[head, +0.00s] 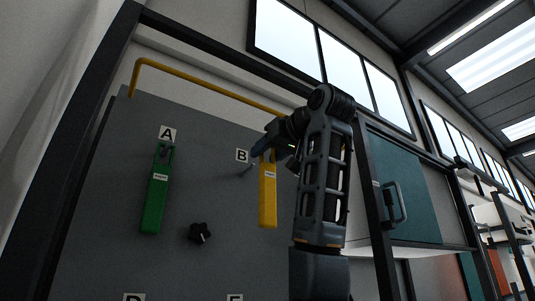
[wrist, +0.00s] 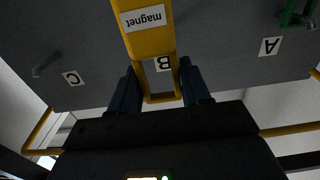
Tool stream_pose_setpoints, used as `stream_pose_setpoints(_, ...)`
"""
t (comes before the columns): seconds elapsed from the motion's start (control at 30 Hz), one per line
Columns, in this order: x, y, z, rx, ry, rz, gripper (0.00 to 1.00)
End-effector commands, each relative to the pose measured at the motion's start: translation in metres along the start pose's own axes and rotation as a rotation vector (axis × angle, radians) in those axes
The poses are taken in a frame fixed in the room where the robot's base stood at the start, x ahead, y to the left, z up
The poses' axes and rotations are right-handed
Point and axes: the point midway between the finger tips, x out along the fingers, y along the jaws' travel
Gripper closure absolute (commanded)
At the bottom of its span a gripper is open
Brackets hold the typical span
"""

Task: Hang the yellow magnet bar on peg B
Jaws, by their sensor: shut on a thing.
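The yellow magnet bar (head: 267,197) hangs upright from my gripper (head: 270,150), just right of peg B (head: 248,168) in the head view. Peg B looks bare, below its label B (head: 242,155). In the wrist view the bar (wrist: 151,43) shows its white "magnet" label, and my gripper (wrist: 159,85) has one finger on each side of its loop end. The letter B (wrist: 163,63) shows through the loop opening. Peg B itself is hidden in the wrist view. I cannot tell the gap between bar and board.
A green bar (head: 155,196) hangs under label A (head: 167,133) on the grey board (head: 105,215). A black knob (head: 200,233) sits low between them. A yellow rail (head: 205,84) runs above. Label C (wrist: 72,78) and a bare peg (wrist: 44,68) show in the wrist view.

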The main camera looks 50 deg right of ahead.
Motion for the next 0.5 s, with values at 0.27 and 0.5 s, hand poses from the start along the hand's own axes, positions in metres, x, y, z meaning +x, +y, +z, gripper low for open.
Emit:
stream_pose_setpoints(0.27, 0.013, 0.000, 0.001, 0.000, -0.001, 0.000, 0.89)
stream_pose_setpoints(0.5, 0.026, 0.000, 0.002, 0.000, -0.001, 0.000, 0.89)
